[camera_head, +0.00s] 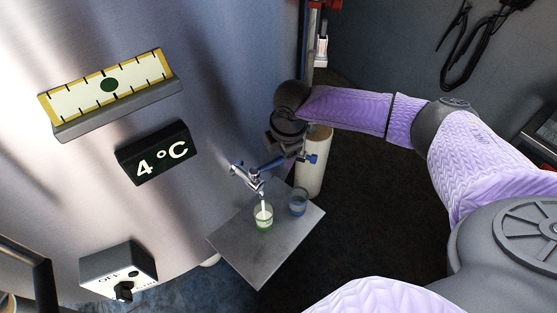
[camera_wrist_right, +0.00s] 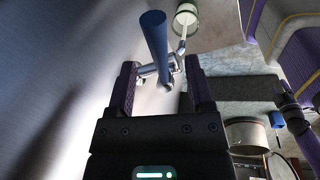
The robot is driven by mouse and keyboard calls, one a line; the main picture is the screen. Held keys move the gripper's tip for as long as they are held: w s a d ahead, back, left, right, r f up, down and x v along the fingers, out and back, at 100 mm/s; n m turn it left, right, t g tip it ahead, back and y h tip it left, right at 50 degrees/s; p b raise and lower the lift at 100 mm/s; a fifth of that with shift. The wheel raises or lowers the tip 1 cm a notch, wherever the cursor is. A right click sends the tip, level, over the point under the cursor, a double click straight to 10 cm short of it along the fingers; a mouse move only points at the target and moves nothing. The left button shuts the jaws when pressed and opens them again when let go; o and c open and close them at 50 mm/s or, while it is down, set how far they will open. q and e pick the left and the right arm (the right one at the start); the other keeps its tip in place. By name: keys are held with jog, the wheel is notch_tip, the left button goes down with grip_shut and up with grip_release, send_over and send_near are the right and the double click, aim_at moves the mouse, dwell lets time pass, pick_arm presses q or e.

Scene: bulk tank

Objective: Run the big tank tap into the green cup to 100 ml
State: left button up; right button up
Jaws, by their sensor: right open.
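The big tank (camera_head: 215,110) fills the left of the head view, and its metal tap (camera_head: 248,178) sticks out low on its wall. A white stream runs from the spout into the green cup (camera_head: 263,223). The cup stands upright below it with some white liquid inside; I cannot read the level. In the wrist view the cup (camera_wrist_right: 186,18) is at the top. My right gripper (camera_head: 284,152) is at the tap. In the wrist view its open fingers (camera_wrist_right: 161,88) stand either side of the tap's blue lever (camera_wrist_right: 154,45). My left gripper is out of view.
A blue cup (camera_head: 298,203) stands right of the green cup on a grey metal shelf (camera_head: 262,264). A pale cylinder (camera_head: 312,172) stands behind. The tank carries a scale plate (camera_head: 110,88), a 4 °C display (camera_head: 158,154) and a switch box (camera_head: 118,270).

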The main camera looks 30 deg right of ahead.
aim_at(282, 160)
jog(key=f, duration=0.2)
jog(key=shift+w+f, duration=0.3)
jog(key=shift+f, duration=0.1)
grip_shut()
dwell(0.4)
dwell(0.7)
